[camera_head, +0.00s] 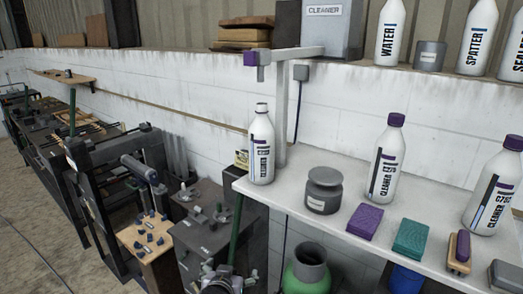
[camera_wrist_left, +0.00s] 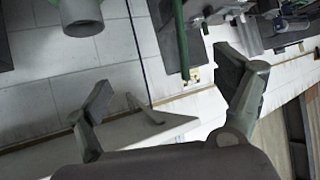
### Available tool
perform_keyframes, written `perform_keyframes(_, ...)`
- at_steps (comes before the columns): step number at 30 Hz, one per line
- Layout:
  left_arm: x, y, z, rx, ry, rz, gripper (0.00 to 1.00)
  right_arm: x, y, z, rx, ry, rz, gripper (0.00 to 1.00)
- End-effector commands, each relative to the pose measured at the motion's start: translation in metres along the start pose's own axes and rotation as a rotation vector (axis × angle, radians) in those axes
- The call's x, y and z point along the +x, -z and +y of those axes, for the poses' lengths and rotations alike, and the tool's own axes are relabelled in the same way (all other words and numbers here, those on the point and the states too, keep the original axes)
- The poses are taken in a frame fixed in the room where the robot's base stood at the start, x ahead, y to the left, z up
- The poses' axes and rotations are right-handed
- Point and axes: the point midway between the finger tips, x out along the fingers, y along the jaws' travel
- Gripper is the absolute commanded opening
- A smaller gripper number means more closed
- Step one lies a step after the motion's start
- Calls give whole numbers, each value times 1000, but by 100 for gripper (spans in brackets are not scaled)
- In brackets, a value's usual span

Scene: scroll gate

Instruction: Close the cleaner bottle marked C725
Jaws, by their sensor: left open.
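Two more cleaner bottles, one right of centre (camera_head: 384,165) and one at the right edge (camera_head: 492,195), wear purple caps. The codes are too small to read surely. My left gripper (camera_wrist_left: 165,80) is open and empty in the left wrist view, its fingers wide apart near the white table's edge. In the head view a grey mechanism at the bottom seems to be this gripper. My right gripper is not in view.
A post with an arm and purple end (camera_head: 250,58) rises behind the open bottle. A grey jar (camera_head: 323,190), purple sponge (camera_head: 365,222), green sponge (camera_head: 410,238) and brush (camera_head: 459,250) lie on the table (camera_head: 290,205). A green container (camera_head: 306,272) stands below.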

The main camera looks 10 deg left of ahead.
Motion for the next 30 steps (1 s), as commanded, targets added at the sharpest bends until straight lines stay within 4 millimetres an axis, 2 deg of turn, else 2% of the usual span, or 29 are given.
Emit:
perform_keyframes(1,7,31,4,-14,6,65,89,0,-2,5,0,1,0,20)
perform_keyframes(6,19,122,15,-50,17,264,89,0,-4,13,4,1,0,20)
perform_keyframes(9,21,167,22,-63,16,363,89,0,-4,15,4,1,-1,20)
perform_keyframes(12,19,203,28,-71,12,441,89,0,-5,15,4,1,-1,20)
perform_keyframes(15,16,230,34,-74,7,499,89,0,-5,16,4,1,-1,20)
perform_keyframes(18,14,246,37,-76,3,536,89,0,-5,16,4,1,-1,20)
perform_keyframes(21,13,254,38,-75,2,552,89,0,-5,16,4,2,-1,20)
perform_keyframes(30,12,255,38,-76,1,555,89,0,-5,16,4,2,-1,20)
